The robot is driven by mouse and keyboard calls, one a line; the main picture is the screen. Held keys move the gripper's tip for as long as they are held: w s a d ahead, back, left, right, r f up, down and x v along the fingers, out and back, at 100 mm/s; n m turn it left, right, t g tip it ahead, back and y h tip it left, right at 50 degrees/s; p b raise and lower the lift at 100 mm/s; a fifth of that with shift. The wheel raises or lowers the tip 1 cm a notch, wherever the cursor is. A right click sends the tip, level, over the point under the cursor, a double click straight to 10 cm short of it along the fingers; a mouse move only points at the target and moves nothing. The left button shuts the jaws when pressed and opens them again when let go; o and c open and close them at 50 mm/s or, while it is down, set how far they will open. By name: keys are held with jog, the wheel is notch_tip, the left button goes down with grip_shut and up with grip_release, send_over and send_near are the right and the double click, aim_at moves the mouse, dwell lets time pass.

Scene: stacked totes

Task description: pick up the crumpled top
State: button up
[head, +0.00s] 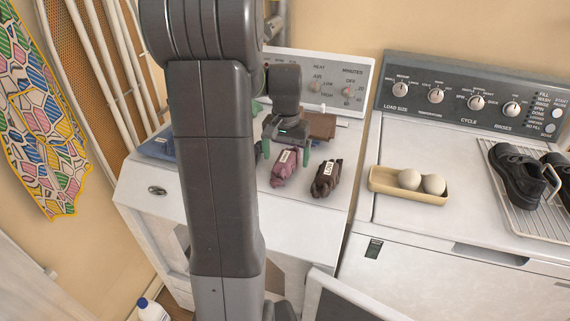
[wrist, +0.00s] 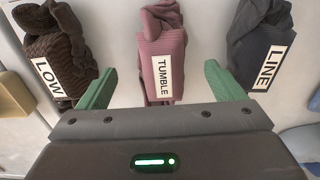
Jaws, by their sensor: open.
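Three crumpled garments with labels lie in a row in the wrist view. The middle one is mauve, labelled TUMBLE (wrist: 163,50). A dark brown ribbed one labelled LOW (wrist: 55,45) lies on the left, and a dark grey one labelled LINE (wrist: 257,45) on the right. In the head view, the mauve garment (head: 282,173) and the dark brown garment (head: 326,177) lie on the left white machine; I cannot see the grey one there. My gripper (wrist: 161,70) is open and empty, its green fingers apart on either side of the mauve garment. It also shows in the head view (head: 284,153).
On the right machine are a tray (head: 400,192) with two pale balls and a wire rack (head: 525,220) with black shoes. My arm hides part of the left machine.

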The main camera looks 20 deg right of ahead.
aim_at(285, 157)
notch_tip(285, 157, down, 3)
jog(key=shift+w+f, duration=0.1)
jog(key=shift+f, duration=0.1)
jog(key=shift+a, duration=0.1)
jog(key=shift+c, duration=0.2)
jog(key=c, duration=1.1)
jog(key=shift+r, duration=0.1)
notch_tip(285, 157, up, 10)
jog(key=shift+f, duration=0.1)
